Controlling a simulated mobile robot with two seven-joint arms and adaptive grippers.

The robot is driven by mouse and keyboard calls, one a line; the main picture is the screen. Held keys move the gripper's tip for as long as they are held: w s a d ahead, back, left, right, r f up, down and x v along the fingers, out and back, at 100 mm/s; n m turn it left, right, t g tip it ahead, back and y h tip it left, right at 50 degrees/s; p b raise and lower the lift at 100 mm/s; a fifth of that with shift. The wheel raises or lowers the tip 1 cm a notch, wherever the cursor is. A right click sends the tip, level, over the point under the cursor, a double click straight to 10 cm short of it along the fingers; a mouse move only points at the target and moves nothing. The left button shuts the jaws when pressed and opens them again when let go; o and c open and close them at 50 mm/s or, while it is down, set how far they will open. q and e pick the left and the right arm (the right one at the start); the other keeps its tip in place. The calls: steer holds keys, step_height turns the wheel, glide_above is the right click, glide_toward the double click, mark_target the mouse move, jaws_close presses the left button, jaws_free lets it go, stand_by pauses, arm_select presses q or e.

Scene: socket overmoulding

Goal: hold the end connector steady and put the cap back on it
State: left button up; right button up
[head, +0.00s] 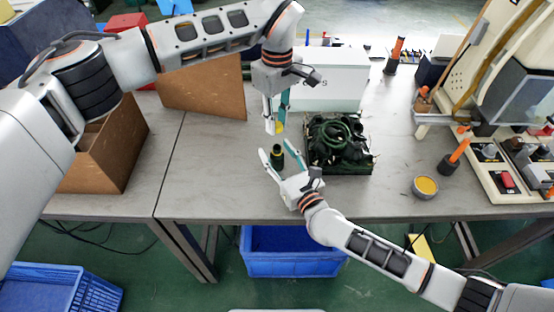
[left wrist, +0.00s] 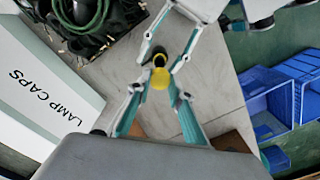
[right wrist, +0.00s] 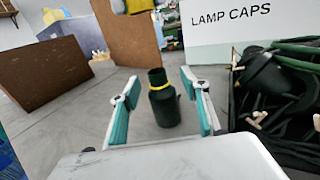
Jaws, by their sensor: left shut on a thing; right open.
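The end connector (head: 277,161) is a dark green bottle-like piece standing upright on the table. In the right wrist view the connector (right wrist: 164,106) shows a narrower neck with a yellow ring. My right gripper (head: 275,148) is open, with a finger on each side of the connector and a visible gap to each. My left gripper (head: 276,124) is shut on the small yellow cap (head: 280,128), pointing down above the connector.
A black bin (head: 345,168) of dark cables stands right of the connector, with the white LAMP CAPS box (head: 335,80) behind. Brown boards (head: 205,90) and a brown box (head: 105,150) are to the left. A round tin (head: 425,187) stands farther right. Table left of the connector is clear.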

steer(key=shift+w, duration=0.1)
jaws_close()
arm_select(q)
steer(key=shift+f, duration=0.1)
glide_above(276, 148)
steer(key=shift+h, duration=0.4)
step_height(276, 148, down, 5)
steer(key=shift+a+r, duration=0.15)
arm_select(e)
steer(key=shift+f, duration=0.15)
arm_select(q)
steer(key=shift+t, duration=0.3)
arm_select(e)
steer(key=shift+f, duration=0.1)
